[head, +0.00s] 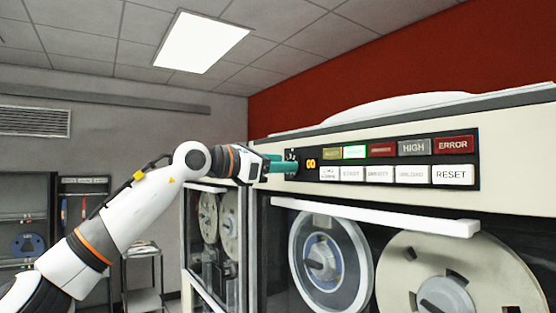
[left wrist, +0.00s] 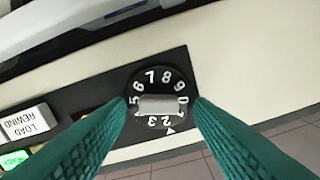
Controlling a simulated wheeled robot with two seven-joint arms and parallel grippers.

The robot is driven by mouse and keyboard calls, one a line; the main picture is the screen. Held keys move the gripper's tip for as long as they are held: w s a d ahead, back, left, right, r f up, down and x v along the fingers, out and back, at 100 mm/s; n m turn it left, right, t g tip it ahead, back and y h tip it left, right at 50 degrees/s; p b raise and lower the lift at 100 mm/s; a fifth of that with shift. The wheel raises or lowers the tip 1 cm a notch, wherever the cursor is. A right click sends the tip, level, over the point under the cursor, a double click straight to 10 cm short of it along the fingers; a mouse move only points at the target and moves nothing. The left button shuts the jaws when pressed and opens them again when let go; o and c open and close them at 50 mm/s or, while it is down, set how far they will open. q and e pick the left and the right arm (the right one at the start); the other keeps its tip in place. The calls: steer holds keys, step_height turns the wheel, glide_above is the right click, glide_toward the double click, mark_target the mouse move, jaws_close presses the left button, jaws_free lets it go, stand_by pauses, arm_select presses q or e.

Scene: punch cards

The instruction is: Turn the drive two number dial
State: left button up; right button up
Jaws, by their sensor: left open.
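The number dial (left wrist: 158,82) is a black round knob with white digits and a grey raised grip bar (left wrist: 158,104) across its middle. In the left wrist view the bar lies nearly level, and a small white pointer mark sits on the panel below the dial, near the 2. My left gripper (left wrist: 159,106) is open, with its teal fingertips on either side of the bar; I cannot tell whether they touch it. In the head view my left gripper (head: 291,163) reaches the left end of the black control panel and hides most of the dial. My right gripper is not in view.
Right of the dial are an orange digit display (head: 311,163), a lit green indicator (head: 354,152) and a white RESET button (head: 452,174). Below are tape reels (head: 330,261) behind a door with a white top edge (head: 380,215). Another cabinet (head: 218,225) stands behind on the left.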

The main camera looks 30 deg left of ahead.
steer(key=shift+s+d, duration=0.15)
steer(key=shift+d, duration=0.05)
arm_select(q)
steer(key=c, duration=1)
steer(key=shift+f, duration=0.1)
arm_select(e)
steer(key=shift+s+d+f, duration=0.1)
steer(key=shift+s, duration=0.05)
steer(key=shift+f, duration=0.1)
arm_select(q)
steer(key=shift+w+a+n+b, duration=0.1)
steer(key=shift+n+b, duration=1.75)
steer(key=shift+n, duration=1.55)
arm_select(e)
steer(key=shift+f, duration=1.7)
arm_select(q)
steer(key=shift+r, duration=0.2)
